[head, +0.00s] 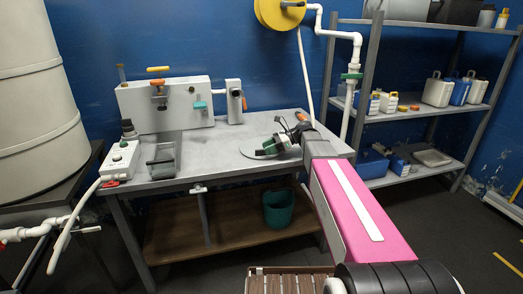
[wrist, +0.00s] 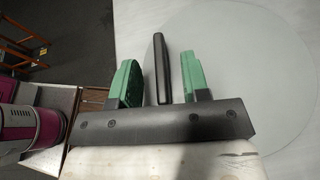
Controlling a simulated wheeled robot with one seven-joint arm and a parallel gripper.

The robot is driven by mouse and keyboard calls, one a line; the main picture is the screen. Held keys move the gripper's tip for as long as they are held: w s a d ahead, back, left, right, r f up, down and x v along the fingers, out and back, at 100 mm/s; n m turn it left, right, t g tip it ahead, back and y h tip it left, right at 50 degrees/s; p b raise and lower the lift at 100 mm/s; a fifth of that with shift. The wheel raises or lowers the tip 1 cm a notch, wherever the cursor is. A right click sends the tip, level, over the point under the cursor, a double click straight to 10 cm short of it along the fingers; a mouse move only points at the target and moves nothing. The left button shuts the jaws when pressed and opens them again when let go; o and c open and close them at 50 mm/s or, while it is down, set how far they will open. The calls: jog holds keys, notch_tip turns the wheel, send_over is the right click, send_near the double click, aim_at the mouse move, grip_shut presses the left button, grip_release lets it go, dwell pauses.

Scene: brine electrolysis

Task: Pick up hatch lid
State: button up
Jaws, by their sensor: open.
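The hatch lid looks like a flat, pale grey disc (head: 256,152) lying on the grey workbench. It fills much of the right side of the wrist view (wrist: 255,65). My gripper (head: 284,143) is over the lid and hides part of it. In the wrist view my gripper (wrist: 160,78) has its two green fingers apart. A black upright bar (wrist: 162,62), probably the lid's handle, shows between them, with a gap on each side. I cannot see where the bar meets the lid.
The workbench (head: 215,152) also bears a white block with clamps (head: 165,105), a grey open box (head: 162,160) and a white control box (head: 121,160). A white pipe (head: 304,70) hangs behind my arm. A green bucket (head: 278,208) stands on the lower shelf. Metal shelving (head: 370,60) is at right.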

jog(key=shift+x, duration=1.05)
grip_shut()
